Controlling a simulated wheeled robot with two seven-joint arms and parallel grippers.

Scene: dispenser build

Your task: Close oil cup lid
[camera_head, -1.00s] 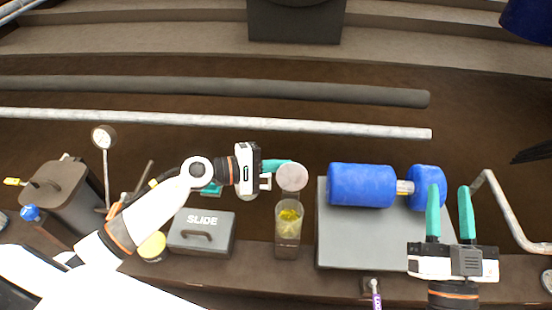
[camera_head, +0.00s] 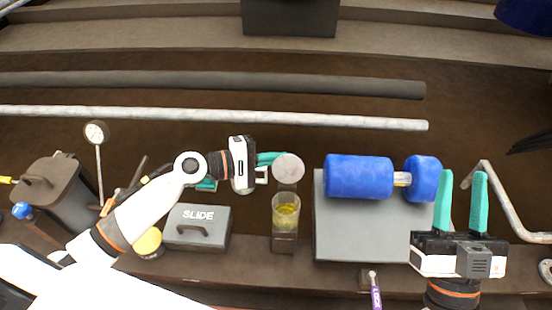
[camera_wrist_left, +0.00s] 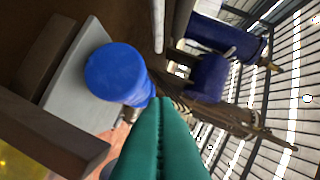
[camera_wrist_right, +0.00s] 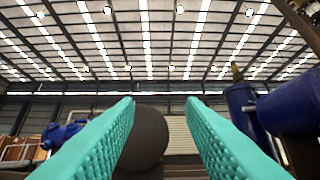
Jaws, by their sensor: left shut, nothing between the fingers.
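The oil cup (camera_head: 285,222) stands in the middle of the bench in the head view, with yellow oil inside. Its round lid (camera_head: 289,168) is raised at the back of the cup, so the cup's top is open. My left gripper (camera_head: 280,157) is shut and empty, its fingertips at the left and back edge of the lid. Whether they touch it I cannot tell. In the left wrist view the closed green fingers (camera_wrist_left: 162,115) show. My right gripper (camera_head: 462,178) is open and empty over the right of the bench; its spread fingers (camera_wrist_right: 160,125) show in the right wrist view.
A grey plate (camera_head: 340,235) with a blue cylinder (camera_head: 358,177) is right of the cup. A grey SLIDE box (camera_head: 197,228) and yellow-lidded jar (camera_head: 148,243) are left. A gauge (camera_head: 96,133) stands further left. A purple-handled tool (camera_head: 375,292) is at the front.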

